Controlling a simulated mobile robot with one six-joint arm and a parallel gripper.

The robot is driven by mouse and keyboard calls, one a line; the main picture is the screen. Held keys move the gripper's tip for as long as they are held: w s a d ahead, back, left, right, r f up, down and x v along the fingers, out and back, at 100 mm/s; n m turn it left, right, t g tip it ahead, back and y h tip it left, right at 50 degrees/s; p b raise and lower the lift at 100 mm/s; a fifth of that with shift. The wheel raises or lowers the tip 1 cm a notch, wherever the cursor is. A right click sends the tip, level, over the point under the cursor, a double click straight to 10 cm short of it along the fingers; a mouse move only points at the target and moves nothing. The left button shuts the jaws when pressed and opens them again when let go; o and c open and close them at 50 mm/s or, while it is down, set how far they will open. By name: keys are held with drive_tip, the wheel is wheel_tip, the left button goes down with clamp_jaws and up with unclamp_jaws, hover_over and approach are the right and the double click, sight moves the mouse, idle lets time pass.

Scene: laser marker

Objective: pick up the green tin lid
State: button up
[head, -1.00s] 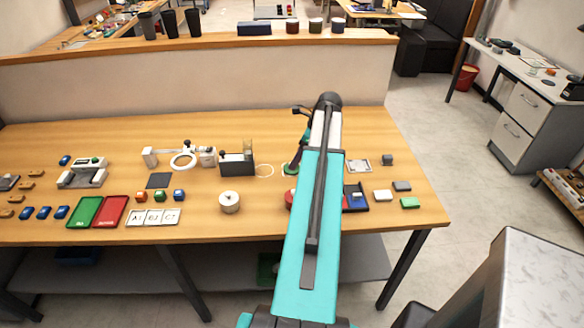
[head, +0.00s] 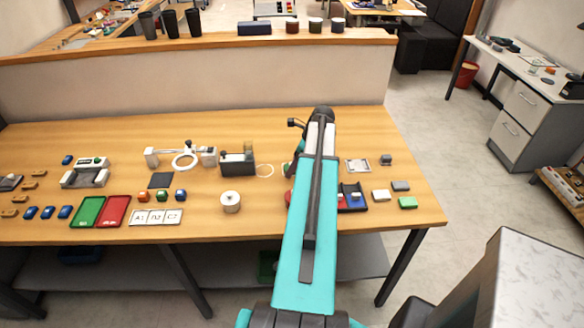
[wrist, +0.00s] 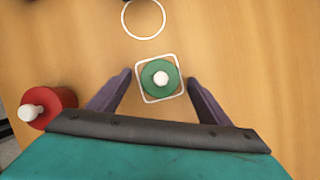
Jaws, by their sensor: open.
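The green tin lid (wrist: 153,84) shows in the wrist view as a green disc with a white knob, lying inside a white square outline on the wooden table. My gripper (wrist: 161,82) is open, with one dark finger on each side of the lid and bare wood showing between lid and fingers. The height of the fingers above the table is hard to tell. In the head view my arm hides most of the lid; only a sliver of green (head: 287,168) shows at the arm's left edge.
A red tin with a white knob (wrist: 60,105) stands close to the left finger. A white ring outline (wrist: 144,37) lies beyond the lid.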

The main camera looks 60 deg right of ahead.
drive_tip(key=c, duration=1.1)
drive_tip(key=shift+r, duration=0.15)
drive_tip(key=shift+r+b, duration=1.05)
drive_tip(key=shift+r, duration=0.6)
drive_tip(key=s+a+b, duration=0.1)
drive_tip(key=s, duration=0.4)
drive_tip(key=s+r+b, duration=0.1)
drive_tip(key=s+b, duration=0.1)
drive_tip(key=s, duration=0.3)
drive_tip(key=s+a+b, duration=0.1)
drive_tip(key=s, duration=0.4)
drive_tip(key=shift+s+a+r, duration=0.25)
drive_tip(key=shift+s+a, duration=0.05)
drive_tip(key=shift+s, duration=0.1)
